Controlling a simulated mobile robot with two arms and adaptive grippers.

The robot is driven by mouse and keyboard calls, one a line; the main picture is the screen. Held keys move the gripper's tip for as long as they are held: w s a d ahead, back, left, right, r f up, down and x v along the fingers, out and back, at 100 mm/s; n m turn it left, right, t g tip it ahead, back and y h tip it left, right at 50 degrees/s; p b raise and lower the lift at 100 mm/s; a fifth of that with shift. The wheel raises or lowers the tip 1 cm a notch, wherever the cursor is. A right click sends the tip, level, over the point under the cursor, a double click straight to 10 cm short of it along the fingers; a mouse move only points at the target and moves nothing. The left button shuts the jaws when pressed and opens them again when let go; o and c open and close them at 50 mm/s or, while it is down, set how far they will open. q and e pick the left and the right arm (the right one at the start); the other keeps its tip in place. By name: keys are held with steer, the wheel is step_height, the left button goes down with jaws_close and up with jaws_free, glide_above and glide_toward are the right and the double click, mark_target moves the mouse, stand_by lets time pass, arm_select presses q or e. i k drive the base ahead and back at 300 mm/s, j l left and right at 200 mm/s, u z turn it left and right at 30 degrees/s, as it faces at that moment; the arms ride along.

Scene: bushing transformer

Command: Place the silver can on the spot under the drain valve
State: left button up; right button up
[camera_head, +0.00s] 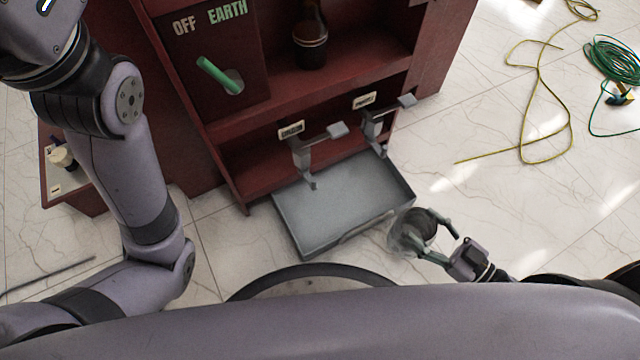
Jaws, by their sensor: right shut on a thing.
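My right gripper (437,238) is at the lower right, shut on the silver can (408,232). The can is held in the air beside the right edge of the grey metal tray (350,205); its open, dark end shows. Two grey valves with handles stick out over the tray from the red cabinet: one at the left (304,165) and one at the right (374,132). Each has a small label above it, too small to read surely. No marked spot shows clearly on the tray. My left arm crosses the left side; its gripper is out of view.
The red cabinet (300,95) stands behind the tray, with a green OFF/EARTH lever (218,75) and a dark bushing (311,45) on it. Yellow (538,80) and green (612,60) cables lie on the floor at the right. The tray's inside looks empty.

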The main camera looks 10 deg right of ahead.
mark_target(305, 203)
steer(key=i+l+u, duration=0.1)
steer(key=l+u, duration=0.4)
steer(key=l, duration=0.25)
steer(key=l+u, duration=0.3)
steer(key=u, duration=0.15)
steer(key=l+u, duration=0.25)
steer(key=u, duration=0.2)
steer(key=k+l+u, duration=0.15)
steer(key=u, duration=0.3)
steer(key=l, duration=0.1)
